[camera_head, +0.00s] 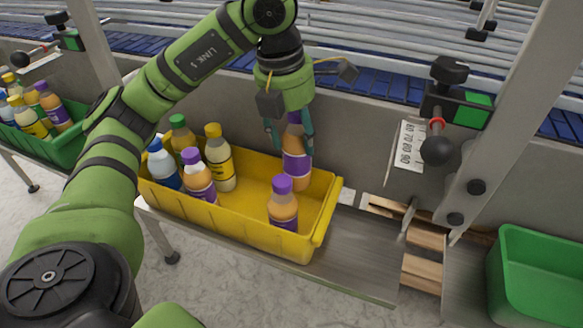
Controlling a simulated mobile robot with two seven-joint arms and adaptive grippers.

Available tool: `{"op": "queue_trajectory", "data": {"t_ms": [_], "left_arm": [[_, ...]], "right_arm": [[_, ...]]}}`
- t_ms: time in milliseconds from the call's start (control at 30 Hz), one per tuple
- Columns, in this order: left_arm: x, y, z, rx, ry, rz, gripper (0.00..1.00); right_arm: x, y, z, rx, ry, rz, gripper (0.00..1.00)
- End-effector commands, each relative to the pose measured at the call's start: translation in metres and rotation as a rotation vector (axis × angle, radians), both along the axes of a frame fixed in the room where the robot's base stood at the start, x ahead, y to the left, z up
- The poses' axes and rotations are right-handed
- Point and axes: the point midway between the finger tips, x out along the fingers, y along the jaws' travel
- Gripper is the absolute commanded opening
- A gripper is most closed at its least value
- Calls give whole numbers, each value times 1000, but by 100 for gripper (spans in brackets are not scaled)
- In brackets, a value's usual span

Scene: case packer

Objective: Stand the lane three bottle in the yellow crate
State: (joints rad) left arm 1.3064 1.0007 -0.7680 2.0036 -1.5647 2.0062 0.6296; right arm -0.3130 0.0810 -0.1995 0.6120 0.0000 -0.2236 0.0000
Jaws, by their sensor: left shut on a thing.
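The yellow crate (240,216) sits on a metal shelf in the middle of the head view. My left gripper (293,140) is over its back right part, pointing down. It is shut on an orange bottle with a purple label (296,166), which is upright. Several bottles stand in the crate's left half. Another purple-capped orange bottle (283,205) stands near the front right. My right gripper is not in view.
A green crate with several bottles (70,143) stands at the far left. Another green crate (540,255) is at the lower right. A post with a black knob (437,150) rises right of the yellow crate. A conveyor (370,85) runs behind.

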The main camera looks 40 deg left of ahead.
Motion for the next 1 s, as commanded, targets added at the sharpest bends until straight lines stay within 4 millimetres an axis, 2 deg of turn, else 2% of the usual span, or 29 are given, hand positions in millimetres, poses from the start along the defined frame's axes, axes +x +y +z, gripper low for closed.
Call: {"op": "queue_trajectory", "data": {"t_ms": [33,100,300,533,633,967,1000], "left_arm": [[-1,0,-15,0,5,-1,10],[-1,0,-26,1,3,-1,10],[0,0,-42,0,-1,1,10],[0,0,-74,1,2,1,10],[0,0,-80,1,0,-1,10],[0,0,-84,0,-2,-1,10],[0,0,-83,0,-1,-1,66]], "right_arm": [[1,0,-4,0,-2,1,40],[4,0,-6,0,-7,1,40],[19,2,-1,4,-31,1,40],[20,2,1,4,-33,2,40],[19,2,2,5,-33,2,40],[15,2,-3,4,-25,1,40],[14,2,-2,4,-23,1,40]]}}
